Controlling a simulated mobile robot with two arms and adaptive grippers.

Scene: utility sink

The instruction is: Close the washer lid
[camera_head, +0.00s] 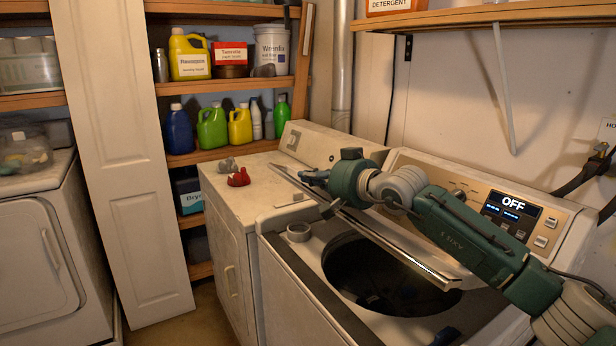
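The top-load washer (322,287) stands in the lower middle, its round dark tub opening uncovered. Its lid (417,263) shows nearly edge-on as a thin light strip slanting from upper left to lower right, raised above the opening. My green and grey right arm reaches in from the right, above the washer. My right gripper (319,193) is at the strip's upper-left part, its dark fingers spread apart. Whether they touch the lid I cannot tell. My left gripper is not recognizable in view. The control panel display (510,209) reads OFF.
A second white machine (225,215) stands left of the washer, with a small red object (238,178) on top. Shelves (225,150) with bottles and jugs are behind. A front-load machine (45,265) is at far left. A wall shelf (470,16) hangs above right. A dark piece (446,337) shows at the bottom edge.

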